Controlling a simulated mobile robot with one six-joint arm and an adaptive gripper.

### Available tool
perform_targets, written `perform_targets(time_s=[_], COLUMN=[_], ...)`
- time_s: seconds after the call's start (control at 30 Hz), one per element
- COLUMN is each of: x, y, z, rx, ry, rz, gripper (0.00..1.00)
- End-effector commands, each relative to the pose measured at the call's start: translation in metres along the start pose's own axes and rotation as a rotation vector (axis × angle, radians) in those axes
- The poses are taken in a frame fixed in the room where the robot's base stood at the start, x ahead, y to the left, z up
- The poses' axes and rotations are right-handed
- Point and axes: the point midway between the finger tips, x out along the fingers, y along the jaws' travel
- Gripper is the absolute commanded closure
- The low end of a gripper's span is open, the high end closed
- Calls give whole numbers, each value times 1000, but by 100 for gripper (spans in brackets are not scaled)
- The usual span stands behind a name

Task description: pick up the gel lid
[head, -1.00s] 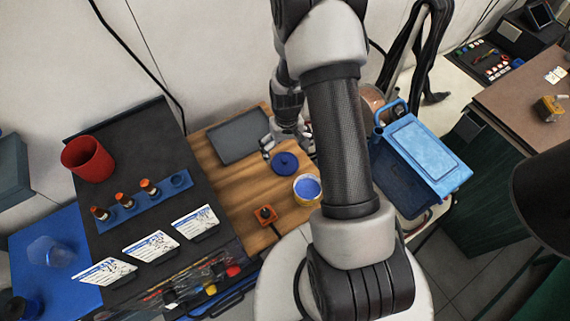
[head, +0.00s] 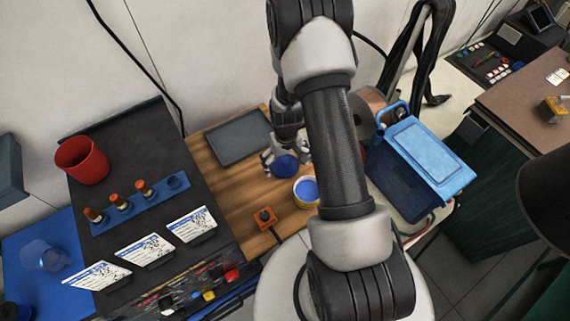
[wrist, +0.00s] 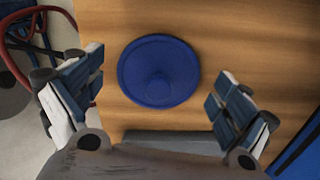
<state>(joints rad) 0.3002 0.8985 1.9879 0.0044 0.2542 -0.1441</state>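In the wrist view the lid (wrist: 150,70) lies on the wooden board, slightly left of the middle between the fingers. My gripper (wrist: 162,85) is open, with one finger on each side and visible gaps to the lid. In the head view my gripper (head: 285,163) is over the lid (head: 286,168) and partly hides it. Whether the fingertips reach down to the lid's height I cannot tell.
A yellow-rimmed tub (head: 305,193) with blue contents stands close to the lid. An orange block with a black knob (head: 264,219) is nearer on the board (head: 225,190). A dark grey plate (head: 237,138) lies behind. A blue crate (head: 405,180) stands to the right.

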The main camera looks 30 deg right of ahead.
Motion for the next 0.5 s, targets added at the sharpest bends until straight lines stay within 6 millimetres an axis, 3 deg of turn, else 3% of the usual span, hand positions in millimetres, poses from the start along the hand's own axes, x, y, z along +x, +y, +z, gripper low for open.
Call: perform_targets(time_s=[0.5], x=[0], y=[0], z=[0], rx=[0], ry=[-1], rz=[0], gripper=[44])
